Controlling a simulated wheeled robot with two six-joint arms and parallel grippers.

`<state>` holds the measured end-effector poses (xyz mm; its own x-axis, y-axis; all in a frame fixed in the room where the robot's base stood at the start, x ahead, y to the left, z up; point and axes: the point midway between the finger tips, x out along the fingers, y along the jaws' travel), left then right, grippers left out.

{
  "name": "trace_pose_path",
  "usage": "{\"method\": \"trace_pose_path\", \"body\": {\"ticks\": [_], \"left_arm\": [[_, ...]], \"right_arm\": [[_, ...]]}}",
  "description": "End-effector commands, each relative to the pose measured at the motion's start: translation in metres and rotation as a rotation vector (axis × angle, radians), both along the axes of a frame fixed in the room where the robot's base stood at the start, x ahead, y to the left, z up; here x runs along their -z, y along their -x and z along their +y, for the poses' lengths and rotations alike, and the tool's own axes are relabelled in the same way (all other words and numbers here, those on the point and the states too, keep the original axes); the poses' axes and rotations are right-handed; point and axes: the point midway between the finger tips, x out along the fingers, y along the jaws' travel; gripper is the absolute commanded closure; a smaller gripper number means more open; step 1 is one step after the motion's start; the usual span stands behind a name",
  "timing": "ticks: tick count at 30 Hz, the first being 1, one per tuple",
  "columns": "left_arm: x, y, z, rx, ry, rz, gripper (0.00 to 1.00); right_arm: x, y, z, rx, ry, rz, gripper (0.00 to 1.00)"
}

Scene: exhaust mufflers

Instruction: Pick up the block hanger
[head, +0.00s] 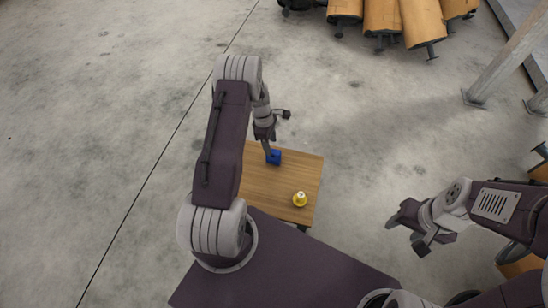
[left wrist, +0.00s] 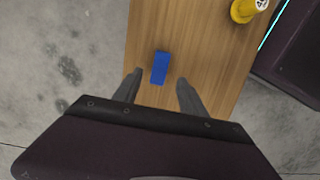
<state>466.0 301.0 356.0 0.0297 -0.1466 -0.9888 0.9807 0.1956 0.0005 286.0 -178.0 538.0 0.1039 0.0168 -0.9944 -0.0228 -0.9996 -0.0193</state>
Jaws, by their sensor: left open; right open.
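The block hanger, a small blue block (head: 274,157), lies on a small wooden table (head: 258,190), towards its far side. It also shows in the left wrist view (left wrist: 160,67), just beyond and between the fingertips. My left gripper (head: 268,146) is over the far part of the table, right by the block, and partly covers it in the head view. In the left wrist view its two fingers (left wrist: 157,82) are apart with nothing held. I cannot tell whether a finger touches the block. My right gripper (head: 406,232) is open and empty, off to the right of the table.
A yellow object with a white top (head: 300,199) stands near the table's right edge; it also shows in the left wrist view (left wrist: 245,9). Metal posts (head: 508,58) stand at the right. Concrete floor around the table is clear.

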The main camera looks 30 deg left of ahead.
Motion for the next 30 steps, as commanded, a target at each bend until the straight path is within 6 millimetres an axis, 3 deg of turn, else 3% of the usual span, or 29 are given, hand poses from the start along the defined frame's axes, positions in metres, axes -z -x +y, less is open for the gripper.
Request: {"method": "trace_pose_path", "body": {"ticks": [4, 11, 19, 26, 30], "left_arm": [[0.03, 0.0, -0.004, 0.001, 0.0, 0.002, 0.51], [0.04, -0.001, -0.006, 0.001, 0.0, 0.0, 0.51], [0.087, -0.004, -0.012, 0.001, 0.0, 0.002, 0.51], [0.086, -0.004, -0.012, 0.001, 0.0, 0.0, 0.51], [0.086, -0.004, -0.012, 0.001, 0.0, 0.0, 0.87]], "right_arm": [[0.023, 0.0, 0.0, 0.0, 0.0, 0.0, 0.49], [0.03, 0.0, 0.0, 0.0, 0.0, 0.0, 0.49], [0.07, 0.0, 0.0, 0.0, 0.0, 0.0, 0.49], [0.067, 0.0, 0.0, 0.0, 0.0, 0.0, 0.49], [0.067, 0.0, 0.0, 0.0, 0.0, 0.0, 0.49]]}}
